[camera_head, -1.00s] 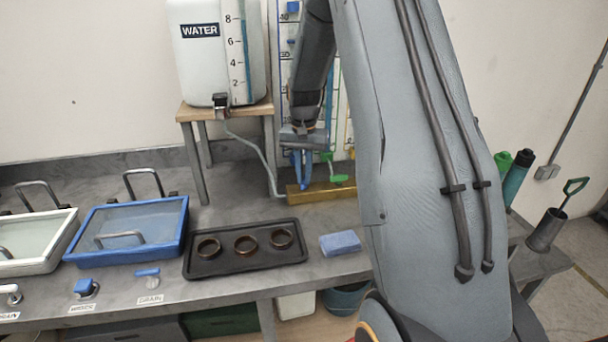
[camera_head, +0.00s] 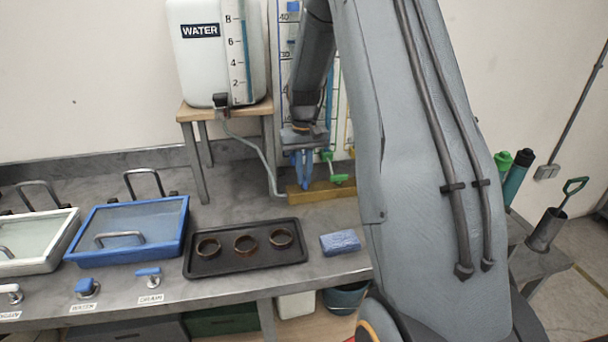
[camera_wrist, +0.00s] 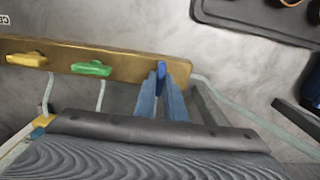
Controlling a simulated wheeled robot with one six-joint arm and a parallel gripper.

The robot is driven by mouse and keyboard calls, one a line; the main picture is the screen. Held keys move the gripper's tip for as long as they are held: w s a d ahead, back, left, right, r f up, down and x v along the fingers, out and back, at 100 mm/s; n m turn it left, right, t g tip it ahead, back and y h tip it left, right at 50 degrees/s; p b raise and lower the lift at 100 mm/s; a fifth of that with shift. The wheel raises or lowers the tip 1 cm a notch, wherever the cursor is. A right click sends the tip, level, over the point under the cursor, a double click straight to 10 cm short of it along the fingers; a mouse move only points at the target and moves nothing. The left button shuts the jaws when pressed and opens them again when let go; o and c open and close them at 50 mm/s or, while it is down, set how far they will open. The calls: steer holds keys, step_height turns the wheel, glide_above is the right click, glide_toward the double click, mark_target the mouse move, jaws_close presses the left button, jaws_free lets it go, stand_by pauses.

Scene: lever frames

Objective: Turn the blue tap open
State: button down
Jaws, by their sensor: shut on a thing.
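The blue tap (camera_wrist: 161,69) shows in the wrist view at the right part of a brass bar (camera_wrist: 125,65). Its narrow handle stands across the bar, unlike the green tap (camera_wrist: 91,68) and yellow tap (camera_wrist: 26,59), whose handles lie along it. My gripper (camera_wrist: 161,80) has its two blue fingers shut on the blue handle, one on each side. In the head view my gripper (camera_head: 303,183) reaches down to the left part of the brass bar (camera_head: 330,193); its fingers hide the blue tap there. The green tap (camera_head: 338,179) is just right of it.
A water tank (camera_head: 205,60) stands on a wooden stand (camera_head: 190,112) behind, with a grey hose running to the bar. A black tray (camera_head: 215,267) with three rings and a blue sponge (camera_head: 341,242) lie in front. Framed basins (camera_head: 182,235) are at the left.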

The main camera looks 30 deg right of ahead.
mark_target(304, 179)
steer(key=shift+r, duration=0.1)
steer(key=c, duration=1.8)
jaws_free()
step_height(304, 179, up, 8)
steer(key=shift+f+b, duration=0.1)
steer(key=shift+b, duration=1.1)
